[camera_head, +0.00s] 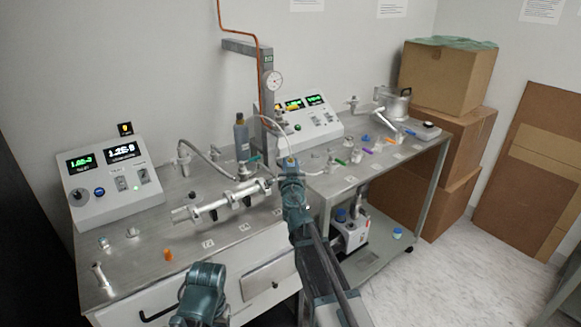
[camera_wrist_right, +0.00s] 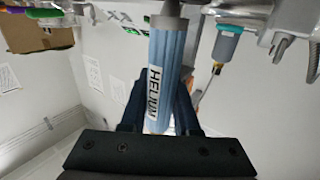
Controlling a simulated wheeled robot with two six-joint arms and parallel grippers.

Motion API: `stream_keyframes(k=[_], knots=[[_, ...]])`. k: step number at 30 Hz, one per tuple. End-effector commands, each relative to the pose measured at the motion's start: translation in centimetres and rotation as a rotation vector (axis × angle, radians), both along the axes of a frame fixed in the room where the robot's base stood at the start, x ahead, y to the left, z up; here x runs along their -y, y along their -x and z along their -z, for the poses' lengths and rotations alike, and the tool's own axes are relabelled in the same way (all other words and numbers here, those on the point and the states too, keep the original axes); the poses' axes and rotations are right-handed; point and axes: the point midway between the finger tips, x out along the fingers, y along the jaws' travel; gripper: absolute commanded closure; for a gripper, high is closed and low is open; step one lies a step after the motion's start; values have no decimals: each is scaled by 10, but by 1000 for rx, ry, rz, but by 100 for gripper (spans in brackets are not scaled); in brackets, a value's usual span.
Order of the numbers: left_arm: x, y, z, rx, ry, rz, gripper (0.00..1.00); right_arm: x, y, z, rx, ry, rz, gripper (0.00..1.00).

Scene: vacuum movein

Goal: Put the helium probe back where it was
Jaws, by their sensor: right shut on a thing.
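The helium probe (camera_wrist_right: 165,75) is a blue cylinder with a white HELIUM label and a grey collar. It fills the middle of the right wrist view. My right gripper (camera_wrist_right: 158,115) is shut on it, with dark fingers on both sides of its body. In the head view my right gripper (camera_head: 291,178) is over the bench beside the metal pipe assembly (camera_head: 225,203), and mostly hides the probe. I cannot tell whether the probe touches anything. A teal part of my left arm shows at the bottom of the head view; its fingertips are not visible.
A control box (camera_head: 110,178) stands at the bench's left, another (camera_head: 305,120) behind my gripper. A grey post (camera_head: 266,90) with a gauge rises at the back. A grey-blue bottle (camera_head: 241,138) stands near it. Cardboard boxes (camera_head: 447,78) are stacked right. Open floor lies front right.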

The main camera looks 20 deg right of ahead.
Motion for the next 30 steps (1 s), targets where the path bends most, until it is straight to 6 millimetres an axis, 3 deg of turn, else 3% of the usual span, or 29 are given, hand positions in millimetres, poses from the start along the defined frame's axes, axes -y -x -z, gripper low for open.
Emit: stream_keyframes(k=[9,10,15,30], knots=[[0,0,10,0,0,0,36,0,0,10,0,0,0,100],[0,0,9,0,0,0,36,0,0,9,0,0,0,66],[0,0,8,0,0,0,36,0,0,8,0,0,0,40],[0,0,-1,0,0,0,36,0,0,-1,0,0,0,40]])
